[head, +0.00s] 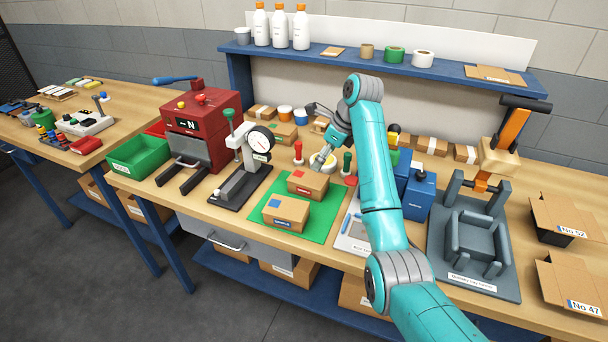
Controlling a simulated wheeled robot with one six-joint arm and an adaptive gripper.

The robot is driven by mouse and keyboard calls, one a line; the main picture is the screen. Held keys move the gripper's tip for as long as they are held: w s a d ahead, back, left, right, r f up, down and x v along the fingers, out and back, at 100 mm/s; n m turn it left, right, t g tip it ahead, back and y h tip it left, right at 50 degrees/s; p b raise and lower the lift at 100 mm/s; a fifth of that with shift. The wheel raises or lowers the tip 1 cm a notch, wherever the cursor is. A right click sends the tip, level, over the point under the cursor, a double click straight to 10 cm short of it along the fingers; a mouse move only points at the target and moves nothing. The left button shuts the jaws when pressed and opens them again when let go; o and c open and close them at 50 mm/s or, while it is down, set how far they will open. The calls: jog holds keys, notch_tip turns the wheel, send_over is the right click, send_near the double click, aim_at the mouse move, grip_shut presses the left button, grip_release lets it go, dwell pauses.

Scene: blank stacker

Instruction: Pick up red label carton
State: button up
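The red label carton (308,184) is a small brown box with a red patch on top and a red mark on its front. It sits on the green mat (268,231), behind a similar carton with a blue label (286,213). My gripper (320,163) is at the end of the teal arm, just behind and above the red label carton, seemingly apart from it. Its fingers are small in the picture and partly merge with a pale round item behind them, so I cannot tell whether they are open or shut.
A press with a dial (246,165) stands left of the mat, beside a red machine (198,135) and a green bin (139,159). Red and green handled tools stand near the gripper. Blue boxes (419,196) and a grey fixture (474,242) are at right.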

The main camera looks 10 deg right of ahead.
aim_at(310, 177)
jog(key=x, duration=0.5)
jog(key=shift+w+a, duration=0.1)
jog(key=x, duration=0.4)
jog(key=shift+a+f, duration=0.15)
jog(key=shift+a, duration=0.1)
jog(key=shift+a+f, duration=0.15)
jog(key=shift+f, duration=0.45)
jog(key=shift+f, duration=0.25)
jog(key=c, duration=1.1)
